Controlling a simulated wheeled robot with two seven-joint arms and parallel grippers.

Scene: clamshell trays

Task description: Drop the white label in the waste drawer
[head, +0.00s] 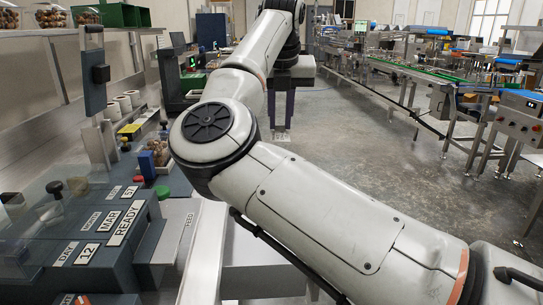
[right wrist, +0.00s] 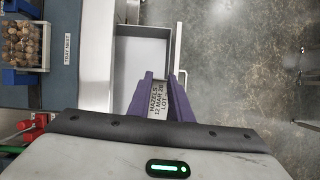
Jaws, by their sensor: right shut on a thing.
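In the right wrist view the white label (right wrist: 157,103) carries black print reading HAZELS, 12 MAR 26 and LOT. My right gripper (right wrist: 160,77) has purple fingers, one on each side of the label, and is shut on it. An open grey drawer (right wrist: 143,58), which looks like the waste drawer, lies beyond the fingertips and looks empty where it shows. The fingers and label overlap its near end in the picture. The label's height above the drawer cannot be told. My left gripper is not in view.
A bin of brown nuts (right wrist: 24,44) stands left of the drawer, near a TRAY NEST sign (right wrist: 67,48). A dark printer-like machine (head: 105,240) with date plates stands at left in the head view. Grey floor (head: 340,140) is open toward the conveyor line (head: 425,68).

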